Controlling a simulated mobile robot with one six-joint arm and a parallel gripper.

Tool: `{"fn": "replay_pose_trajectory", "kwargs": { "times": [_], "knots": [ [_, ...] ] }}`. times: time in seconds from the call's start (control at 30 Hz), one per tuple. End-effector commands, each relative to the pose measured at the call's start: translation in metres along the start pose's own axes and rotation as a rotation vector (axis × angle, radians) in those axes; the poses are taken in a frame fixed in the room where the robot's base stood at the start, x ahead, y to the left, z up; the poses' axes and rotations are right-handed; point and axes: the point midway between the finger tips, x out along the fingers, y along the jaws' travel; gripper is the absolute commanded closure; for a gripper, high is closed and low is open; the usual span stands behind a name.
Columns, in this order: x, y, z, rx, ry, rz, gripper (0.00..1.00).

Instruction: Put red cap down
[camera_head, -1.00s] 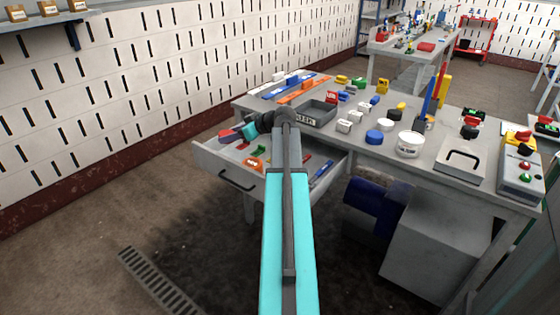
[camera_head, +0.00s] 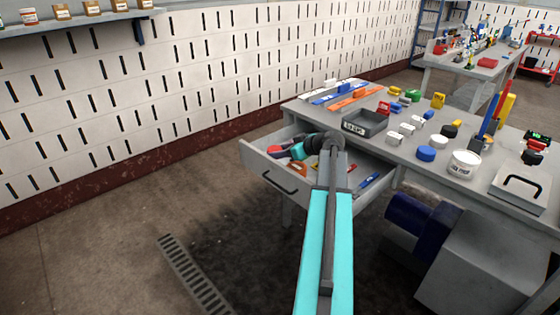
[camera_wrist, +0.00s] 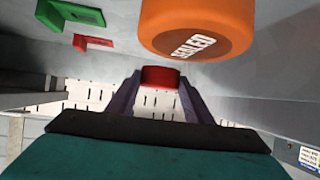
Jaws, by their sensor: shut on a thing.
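The red cap (camera_wrist: 160,77) is between the two fingers of my gripper (camera_wrist: 158,88) in the wrist view. My gripper is shut on it. In the head view, my gripper (camera_head: 281,151) is at the left part of the open drawer (camera_head: 262,166), low over or just inside it; the exact height is hard to tell. A larger orange lidded container (camera_wrist: 195,25) is close to the cap in the wrist view, with white lettering. Green (camera_wrist: 80,10) and red (camera_wrist: 93,42) small pieces lie beside it.
The grey table (camera_head: 395,165) above the drawer holds a grey tray (camera_head: 364,124), a blue cap (camera_head: 426,153), a white tub (camera_head: 464,163) and several small coloured parts. A blue item (camera_head: 369,180) lies at the drawer's right. The perforated wall (camera_head: 200,80) is behind.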

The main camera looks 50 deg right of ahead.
Motion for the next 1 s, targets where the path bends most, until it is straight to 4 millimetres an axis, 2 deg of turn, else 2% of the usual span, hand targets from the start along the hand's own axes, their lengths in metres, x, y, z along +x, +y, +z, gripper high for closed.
{"fn": "replay_pose_trajectory", "kwargs": {
  "times": [0.17, 0.5, 0.97, 1.0],
  "knots": [
    [0.001, 0.000, 0.004, 0.001, 0.000, 0.000, 0.75],
    [0.017, 0.000, 0.032, 0.002, -0.001, 0.000, 0.75],
    [0.018, 0.001, 0.036, 0.001, 0.000, 0.002, 0.75],
    [0.018, 0.001, 0.036, 0.001, 0.000, 0.002, 0.52]
  ]
}}
